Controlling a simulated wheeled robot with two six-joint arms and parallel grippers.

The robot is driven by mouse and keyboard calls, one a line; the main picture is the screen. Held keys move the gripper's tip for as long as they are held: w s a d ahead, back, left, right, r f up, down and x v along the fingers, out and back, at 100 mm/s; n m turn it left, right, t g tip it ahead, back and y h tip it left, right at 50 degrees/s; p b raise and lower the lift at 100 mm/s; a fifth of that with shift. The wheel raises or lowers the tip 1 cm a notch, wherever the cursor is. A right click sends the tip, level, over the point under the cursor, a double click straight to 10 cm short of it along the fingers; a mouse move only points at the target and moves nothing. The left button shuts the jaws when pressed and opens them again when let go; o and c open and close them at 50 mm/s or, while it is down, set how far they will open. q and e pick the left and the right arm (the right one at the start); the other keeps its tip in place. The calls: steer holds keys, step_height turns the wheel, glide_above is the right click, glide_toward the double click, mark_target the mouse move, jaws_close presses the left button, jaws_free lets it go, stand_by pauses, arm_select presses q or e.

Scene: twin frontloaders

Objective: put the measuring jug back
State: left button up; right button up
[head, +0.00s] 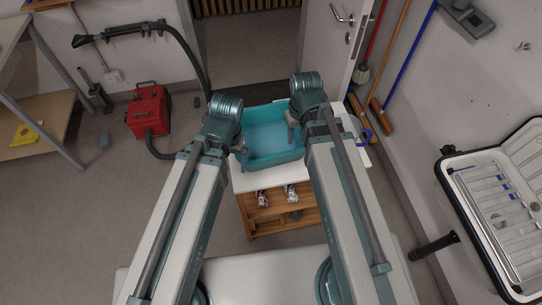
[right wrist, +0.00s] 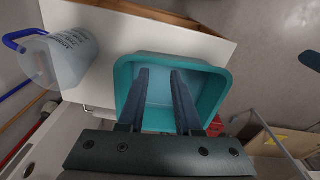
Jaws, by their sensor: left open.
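The measuring jug (right wrist: 68,62) is clear with a blue handle and dark print. It stands on the white top to the right of the teal basin; in the head view its blue handle (head: 366,135) shows beside my right arm, which partly hides the jug. My left gripper (head: 241,152) is open at the basin's left side. My right gripper (head: 292,128) is at the basin's right side, apart from the jug. In the right wrist view its two fingers (right wrist: 163,72) are spread over the basin, with nothing seen held between them.
The teal basin (right wrist: 218,95) holds what looks like water and sits on a white-topped wooden cabinet (head: 245,180) with small items on its shelf. Brooms (head: 380,115) lean at the right wall. A red toolbox-like machine (head: 148,108) stands on the left floor.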

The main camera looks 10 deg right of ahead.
steer(key=s+a+n+h, duration=0.1)
steer(key=s+a, duration=0.6)
steer(key=a, duration=0.2)
steer(key=shift+g, duration=0.4)
steer(key=shift+r, duration=0.1)
